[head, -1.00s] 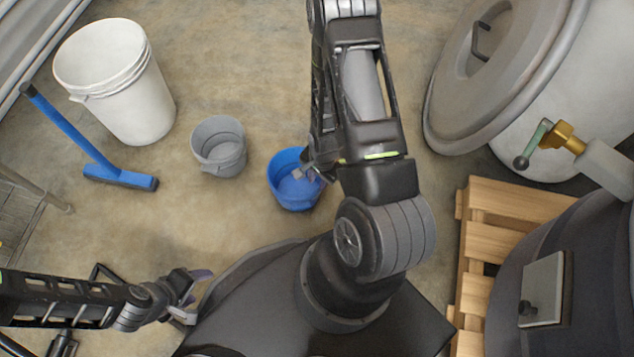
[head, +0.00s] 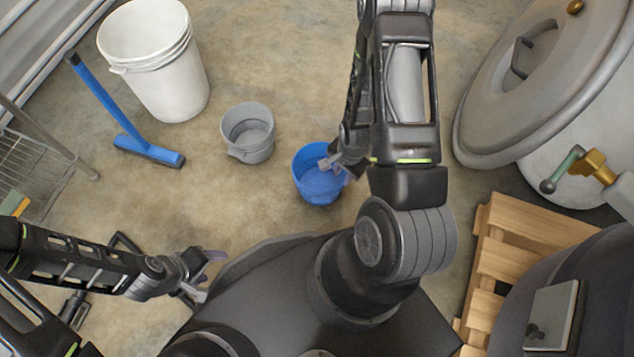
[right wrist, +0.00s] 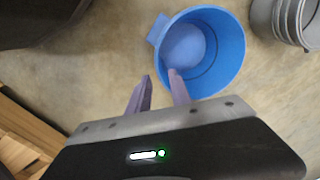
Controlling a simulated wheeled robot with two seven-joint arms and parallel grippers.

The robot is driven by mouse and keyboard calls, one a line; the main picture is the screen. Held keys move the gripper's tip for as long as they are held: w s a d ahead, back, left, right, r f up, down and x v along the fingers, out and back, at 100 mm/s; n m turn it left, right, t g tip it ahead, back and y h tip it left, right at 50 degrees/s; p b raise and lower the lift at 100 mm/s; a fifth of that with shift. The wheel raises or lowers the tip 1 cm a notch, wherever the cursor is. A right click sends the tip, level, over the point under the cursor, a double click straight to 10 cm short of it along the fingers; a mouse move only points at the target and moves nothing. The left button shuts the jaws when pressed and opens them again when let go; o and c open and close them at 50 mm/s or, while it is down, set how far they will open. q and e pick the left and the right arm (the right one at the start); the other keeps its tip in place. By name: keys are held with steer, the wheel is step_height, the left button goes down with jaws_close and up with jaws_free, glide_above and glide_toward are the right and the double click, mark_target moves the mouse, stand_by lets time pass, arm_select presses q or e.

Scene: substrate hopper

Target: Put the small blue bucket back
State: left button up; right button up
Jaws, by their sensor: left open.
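The small blue bucket (head: 312,192) stands upright on the concrete floor near the middle of the head view, close to my base. In the right wrist view the blue bucket (right wrist: 225,50) lies just beyond the fingers, showing its open top and empty inside. My right gripper (head: 334,170) is over the bucket's right side; in the wrist view its fingers (right wrist: 160,75) are apart, the right one overlapping the bucket's near rim, the left one outside it. Contact with the rim cannot be told. My left gripper (head: 207,275) is open and empty at lower left.
A grey bucket (head: 248,145) stands left of the blue one. A white bucket (head: 165,85), a blue-handled brush (head: 150,152) and a wire rack (head: 35,165) are further left. A wooden pallet (head: 500,235) and a large lidded drum (head: 545,75) are at right.

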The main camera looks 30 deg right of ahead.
steer(key=shift+a, duration=0.1)
steer(key=s+a+r+n+y, duration=0.1)
steer(key=a+n, duration=0.5)
steer(key=a, duration=0.6)
steer(key=s+a+r+n+y, duration=0.2)
steer(key=a+n, duration=0.5)
steer(key=a, duration=0.5)
steer(key=shift+s+a+r+y, duration=0.3)
steer(key=shift+r, duration=0.35)
steer(key=shift+r, duration=0.1)
arm_select(q)
step_height(320, 180, up, 31)
steer(key=s+d+p, duration=0.1)
steer(key=s+p, duration=0.1)
steer(key=p, duration=2.8)
steer(key=shift+d+f+g, duration=0.2)
steer(key=shift+d+g, duration=0.1)
steer(key=shift+d, duration=0.1)
arm_select(e)
step_height(320, 180, up, 30)
steer(key=s+a, duration=0.1)
steer(key=s, duration=0.1)
steer(key=shift+a+r+n, duration=0.2)
steer(key=shift+a+n, duration=0.2)
arm_select(q)
steer(key=shift+s, duration=0.1)
